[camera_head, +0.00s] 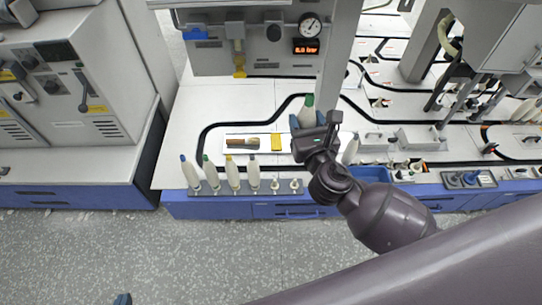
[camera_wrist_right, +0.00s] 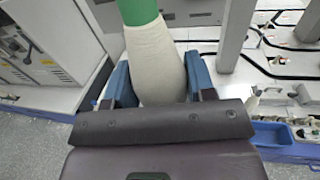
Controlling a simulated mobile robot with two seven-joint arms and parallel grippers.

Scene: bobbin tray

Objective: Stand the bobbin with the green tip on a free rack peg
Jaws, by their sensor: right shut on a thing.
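The bobbin with the green tip (camera_head: 308,112) is cream and upright, held above the worktop in the head view. My right gripper (camera_head: 307,124) is shut on it. In the wrist view the bobbin (camera_wrist_right: 155,62) stands between the blue fingers of my right gripper (camera_wrist_right: 160,88), with its green tip at the top edge. The grey rack (camera_head: 240,190) runs along the front edge of the worktop. Several bobbins stand on its left pegs, one of them also green-tipped (camera_head: 211,172). Two pegs (camera_head: 275,185) (camera_head: 294,185) at its right are bare. A fingertip of my left gripper (camera_head: 122,299) shows at the bottom edge.
A white tray (camera_head: 231,150) with a brown-handled brush and a yellow item lies behind the rack. Another pale bobbin (camera_head: 350,149) stands right of my right gripper. A blue bin (camera_head: 371,173) is partly hidden by my arm. A machine post (camera_head: 338,60) rises behind.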

